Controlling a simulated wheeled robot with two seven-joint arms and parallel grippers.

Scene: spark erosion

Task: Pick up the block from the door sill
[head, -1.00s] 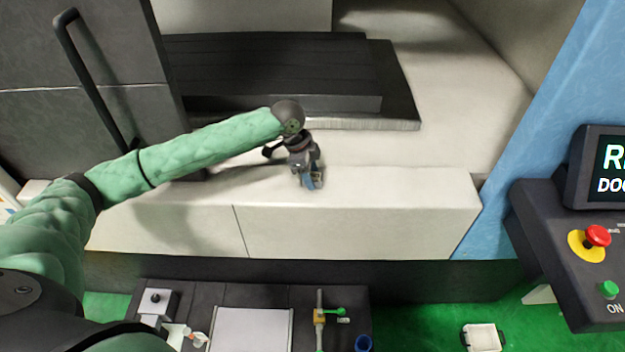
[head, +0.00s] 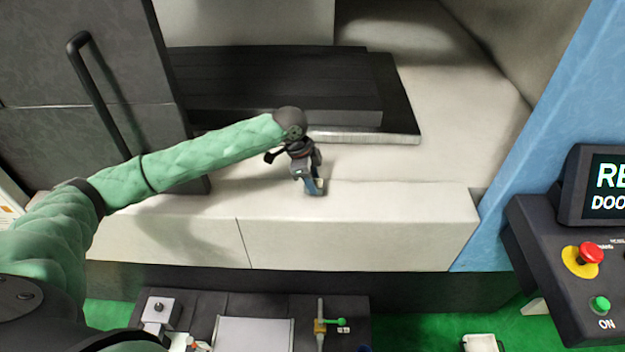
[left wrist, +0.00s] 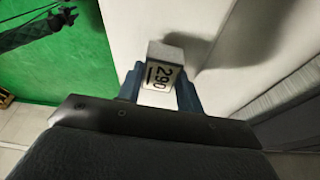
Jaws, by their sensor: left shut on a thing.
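The block is mostly hidden by the fingers there. I cannot tell whether it touches the sill or is just above it.
A dark slatted platform (head: 270,85) lies behind the sill. A dark door with a handle (head: 95,90) stands at the left. A control panel with a red button (head: 591,253) is at the right. A dark bench (head: 200,305) with small tools lies in front, below the sill.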

